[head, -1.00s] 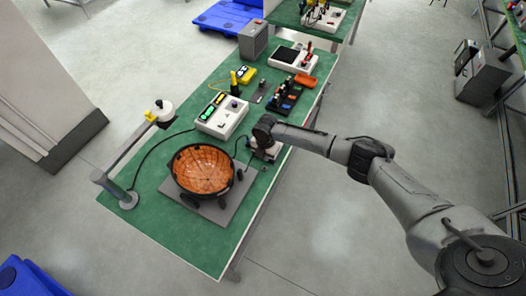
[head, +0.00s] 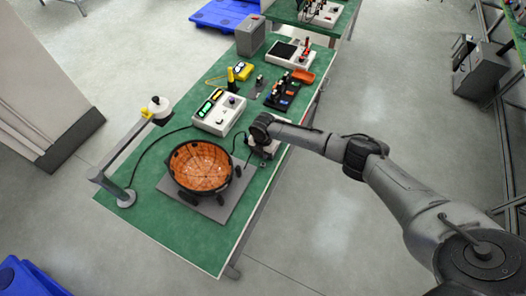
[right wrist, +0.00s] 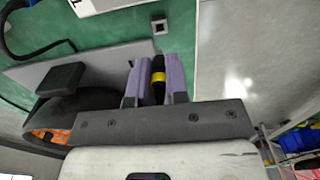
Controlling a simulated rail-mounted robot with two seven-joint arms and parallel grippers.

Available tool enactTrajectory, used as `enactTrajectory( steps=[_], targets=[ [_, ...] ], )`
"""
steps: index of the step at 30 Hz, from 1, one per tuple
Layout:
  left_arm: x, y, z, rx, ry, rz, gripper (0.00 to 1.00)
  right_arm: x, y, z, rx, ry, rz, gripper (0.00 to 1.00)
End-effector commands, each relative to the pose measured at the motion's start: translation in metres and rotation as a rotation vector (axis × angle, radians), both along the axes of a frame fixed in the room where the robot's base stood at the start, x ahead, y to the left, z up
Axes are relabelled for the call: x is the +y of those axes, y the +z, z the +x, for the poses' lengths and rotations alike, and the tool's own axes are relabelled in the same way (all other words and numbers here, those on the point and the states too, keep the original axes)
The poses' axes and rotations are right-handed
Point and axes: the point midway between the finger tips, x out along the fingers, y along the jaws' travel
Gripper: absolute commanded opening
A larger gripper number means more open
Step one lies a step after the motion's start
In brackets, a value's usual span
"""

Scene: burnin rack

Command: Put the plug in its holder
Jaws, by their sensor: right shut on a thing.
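My right gripper (right wrist: 158,80) is shut on the plug (right wrist: 158,70), a dark piece with a yellow band, held between two purple-grey finger pads in the right wrist view. A small grey square piece with a dark opening (right wrist: 160,27), perhaps the holder, is on the green table top beyond the fingertips. The plug looks apart from it. In the head view the right hand (head: 263,146) is low over the table's right edge, beside the orange bowl; its fingers and the plug are hidden there. My left gripper is not in view.
The black-rimmed orange bowl (head: 199,167) stands on a grey plate (head: 222,211) close to the hand. A white instrument box (head: 219,113) with green displays is behind it. A lamp arm (head: 130,150) stands left. Dark cables run across the green table (head: 160,228).

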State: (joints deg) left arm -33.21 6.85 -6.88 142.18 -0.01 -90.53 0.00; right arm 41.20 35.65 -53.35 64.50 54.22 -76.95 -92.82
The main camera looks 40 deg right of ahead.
Motion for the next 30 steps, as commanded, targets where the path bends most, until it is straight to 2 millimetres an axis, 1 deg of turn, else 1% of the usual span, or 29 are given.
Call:
enactTrajectory(
  steps=[1,3,12,18,30],
  targets=[
    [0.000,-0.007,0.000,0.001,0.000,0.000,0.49,0.000,-0.008,0.000,0.000,0.000,0.000,0.00],
    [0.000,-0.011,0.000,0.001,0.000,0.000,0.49,0.000,-0.014,0.000,0.000,0.000,0.001,0.00],
    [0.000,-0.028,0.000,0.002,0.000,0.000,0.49,0.000,-0.037,0.000,0.001,0.000,0.001,0.00],
    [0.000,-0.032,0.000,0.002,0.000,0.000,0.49,0.000,-0.041,0.000,0.000,0.000,0.001,0.00],
    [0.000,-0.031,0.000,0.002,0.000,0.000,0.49,0.000,-0.041,0.000,0.000,0.000,0.000,0.00]
  ],
)
